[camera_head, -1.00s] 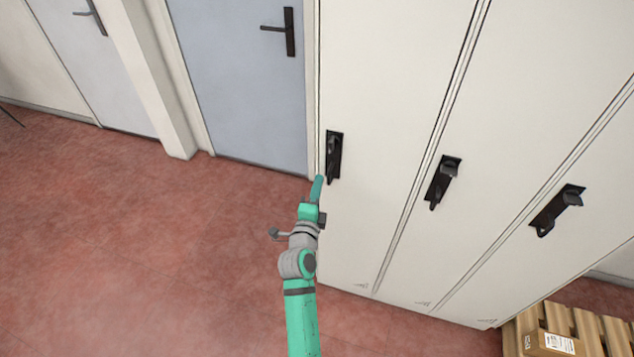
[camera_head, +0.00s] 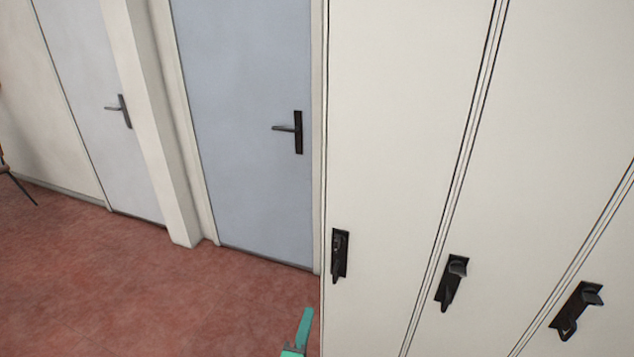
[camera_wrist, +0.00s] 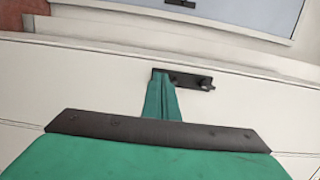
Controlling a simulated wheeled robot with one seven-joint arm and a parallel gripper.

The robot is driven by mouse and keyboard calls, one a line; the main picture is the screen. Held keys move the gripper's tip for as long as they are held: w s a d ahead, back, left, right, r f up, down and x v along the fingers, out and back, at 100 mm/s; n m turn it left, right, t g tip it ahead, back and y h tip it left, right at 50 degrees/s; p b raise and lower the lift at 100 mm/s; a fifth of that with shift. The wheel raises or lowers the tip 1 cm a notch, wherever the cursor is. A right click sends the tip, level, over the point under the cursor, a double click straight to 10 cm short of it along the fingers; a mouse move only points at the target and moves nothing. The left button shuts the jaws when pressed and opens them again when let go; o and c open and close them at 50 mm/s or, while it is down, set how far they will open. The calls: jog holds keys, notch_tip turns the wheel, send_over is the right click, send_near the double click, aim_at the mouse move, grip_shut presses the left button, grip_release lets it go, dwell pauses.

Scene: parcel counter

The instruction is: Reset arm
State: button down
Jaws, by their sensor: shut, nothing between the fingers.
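My gripper (camera_head: 305,328) is green and shows at the bottom edge of the head view, in front of the left edge of the white lockers. Most of my arm is out of that view. In the wrist view my gripper (camera_wrist: 161,82) has its two green fingers together with nothing between them. Their tips overlap a black locker handle (camera_wrist: 190,80) in that picture. I cannot tell whether they touch it. The same kind of black handle (camera_head: 340,255) shows on the leftmost locker door (camera_head: 400,130) in the head view, above and right of my gripper.
Two more black handles, a middle one (camera_head: 452,282) and a right one (camera_head: 576,309), are on the locker doors to the right. A blue-grey door (camera_head: 245,130) and a paler door (camera_head: 85,100) stand at the left. The red floor (camera_head: 130,290) is clear there.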

jog(key=s+f+n+g+y, duration=0.15)
jog(key=s+f+n, duration=0.35)
jog(key=s, duration=0.5)
jog(key=s+f+n+y, duration=0.2)
jog(key=s+f+n, duration=0.35)
jog(key=s, duration=0.45)
jog(key=s+d+r+n, duration=0.1)
jog(key=s+r+n, duration=0.2)
jog(key=s, duration=0.6)
jog(key=s+d+r+n, duration=0.2)
jog(key=s+n, duration=0.4)
jog(key=s, duration=0.4)
jog(key=shift+s+r+n+g, duration=0.25)
jog(key=shift+r+n+g, duration=0.1)
jog(key=shift+r, duration=0.25)
jog(key=shift+s, duration=0.1)
jog(key=c, duration=2.5)
grip_release()
